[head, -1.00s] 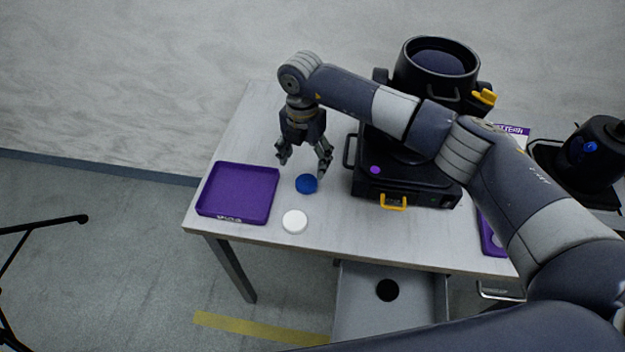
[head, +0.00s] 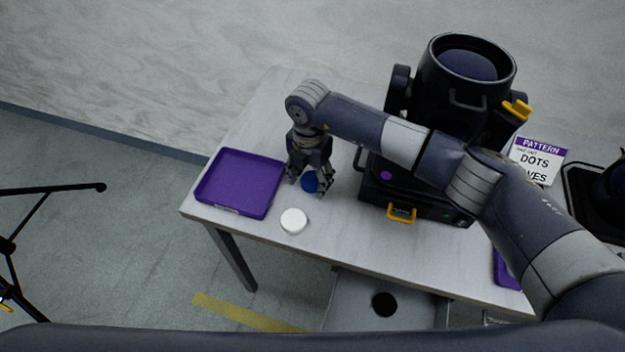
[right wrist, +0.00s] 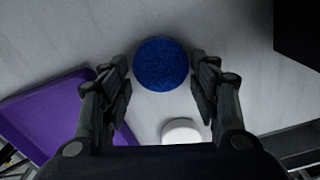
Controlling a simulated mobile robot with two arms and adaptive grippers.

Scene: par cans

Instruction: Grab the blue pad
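The blue pad (head: 310,182) is a small round disc on the table, right of the purple tray. My right gripper (head: 308,187) is low over it, with a finger on either side in the head view. In the right wrist view the blue pad (right wrist: 161,63) lies between and slightly beyond the two open fingertips (right wrist: 160,75), with gaps on both sides. The fingers do not appear to touch it. My left gripper is not in view.
A white round pad (head: 293,221) lies in front of the blue one. The purple tray (head: 240,208) is at the left. A black par can (head: 465,85) on its black box stands at the right. A pattern sign (head: 537,160) stands behind my arm.

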